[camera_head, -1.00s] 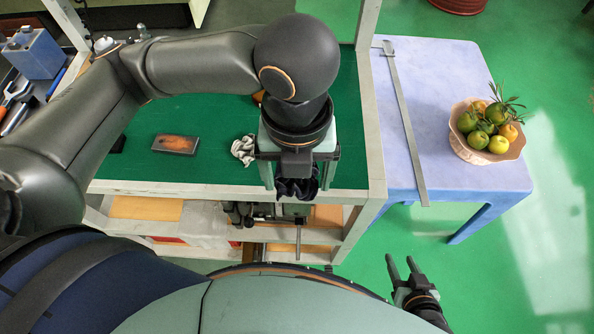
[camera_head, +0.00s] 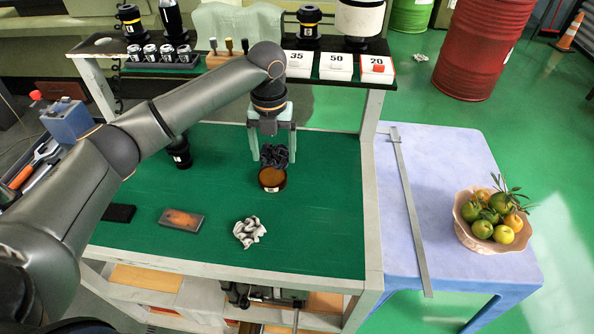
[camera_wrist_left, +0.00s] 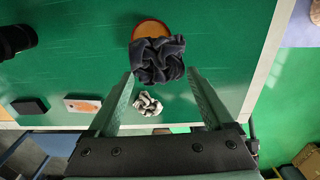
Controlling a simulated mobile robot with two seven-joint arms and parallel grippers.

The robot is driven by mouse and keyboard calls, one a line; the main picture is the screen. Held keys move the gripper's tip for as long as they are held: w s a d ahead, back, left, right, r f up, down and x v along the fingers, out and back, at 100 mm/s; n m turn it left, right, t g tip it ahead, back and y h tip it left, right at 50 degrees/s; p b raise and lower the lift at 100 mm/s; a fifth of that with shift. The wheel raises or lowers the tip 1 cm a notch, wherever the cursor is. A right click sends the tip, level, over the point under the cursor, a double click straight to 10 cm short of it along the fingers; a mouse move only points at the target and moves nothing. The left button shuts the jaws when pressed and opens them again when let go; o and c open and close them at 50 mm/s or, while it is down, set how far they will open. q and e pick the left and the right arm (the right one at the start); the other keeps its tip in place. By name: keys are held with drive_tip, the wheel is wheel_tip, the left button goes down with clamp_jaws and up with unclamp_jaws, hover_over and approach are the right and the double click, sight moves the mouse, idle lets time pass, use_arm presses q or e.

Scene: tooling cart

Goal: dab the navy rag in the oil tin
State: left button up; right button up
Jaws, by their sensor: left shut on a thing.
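The navy rag (camera_head: 274,156) is a dark crumpled cloth held between the fingertips of my left gripper (camera_head: 271,137). The oil tin (camera_head: 271,180) is a low round dark tin with amber-brown contents, standing on the green cart top. The rag hangs at the tin's far edge in the head view and covers part of it. In the left wrist view the rag (camera_wrist_left: 158,62) also hides part of the tin (camera_wrist_left: 151,27). I cannot tell whether rag and tin touch. My right gripper is out of view.
A white-grey crumpled cloth (camera_head: 249,232) and a grey block with a rusty top (camera_head: 181,220) lie nearer on the cart. A dark cylinder (camera_head: 179,153) stands left. A raised shelf (camera_head: 215,65) with tool holders and numbered boxes spans the back. The right side of the green top is clear.

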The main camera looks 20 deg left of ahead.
use_arm(q)
drive_tip(key=shift+w+a+f, duration=0.2)
drive_tip(key=shift+w+a, duration=0.1)
drive_tip(key=shift+a, duration=0.45)
drive_tip(key=shift+f, duration=3)
drive_tip(key=shift+f, duration=0.6)
drive_tip(key=shift+r, duration=3.6)
